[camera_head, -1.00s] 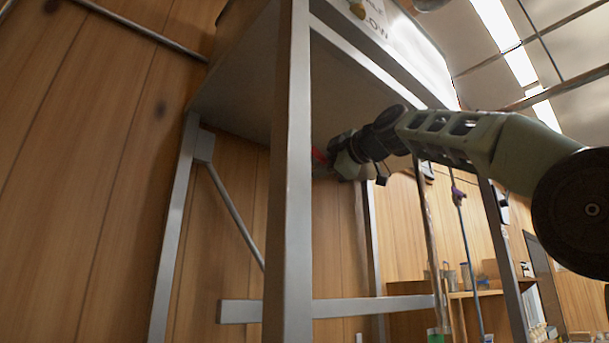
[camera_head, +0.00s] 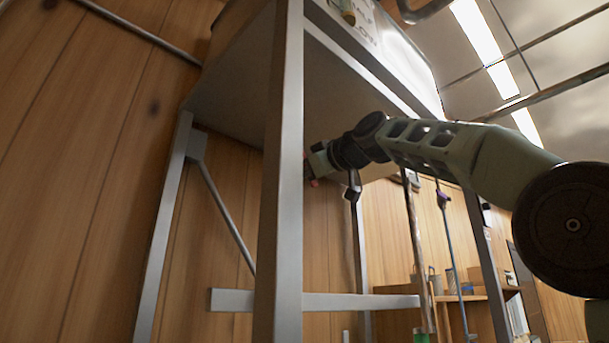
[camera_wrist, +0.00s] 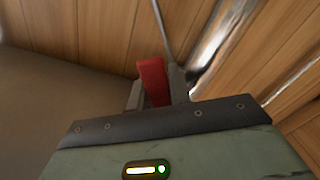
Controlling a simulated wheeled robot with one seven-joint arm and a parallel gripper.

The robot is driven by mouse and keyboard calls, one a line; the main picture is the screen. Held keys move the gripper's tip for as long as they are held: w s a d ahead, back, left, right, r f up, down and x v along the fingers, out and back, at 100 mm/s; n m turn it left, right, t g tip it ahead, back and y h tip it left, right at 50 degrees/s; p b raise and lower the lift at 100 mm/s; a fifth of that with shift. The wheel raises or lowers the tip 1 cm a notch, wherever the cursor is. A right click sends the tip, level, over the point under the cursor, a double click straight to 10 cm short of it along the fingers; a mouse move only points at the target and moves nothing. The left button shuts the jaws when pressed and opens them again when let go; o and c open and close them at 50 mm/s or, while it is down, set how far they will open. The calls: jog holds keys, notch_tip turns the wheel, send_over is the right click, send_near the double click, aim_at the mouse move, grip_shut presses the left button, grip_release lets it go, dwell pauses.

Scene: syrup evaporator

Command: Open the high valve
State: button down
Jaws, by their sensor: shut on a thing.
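The valve shows as a red handle (camera_wrist: 153,82) in the wrist view, standing between the fingers of my gripper (camera_wrist: 156,98). The fingers are shut on this red handle. In the head view a small bit of red (camera_head: 313,182) shows at the end of my gripper (camera_head: 312,168), under the raised tank (camera_head: 235,105). A grey post of the stand partly hides that spot. The valve body and its pipe joint cannot be made out.
The tank rests on a grey metal stand with a near post (camera_head: 283,220) and a crossbar (camera_head: 345,302). Wood-panelled walls stand behind. A shelf (camera_head: 465,297) with several containers is at the lower right. A shiny pipe (camera_wrist: 215,48) runs beside the gripper.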

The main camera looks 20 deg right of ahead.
dwell(0.3)
jog(key=c, duration=1.3)
grip_release()
jog(key=shift+s, duration=0.15)
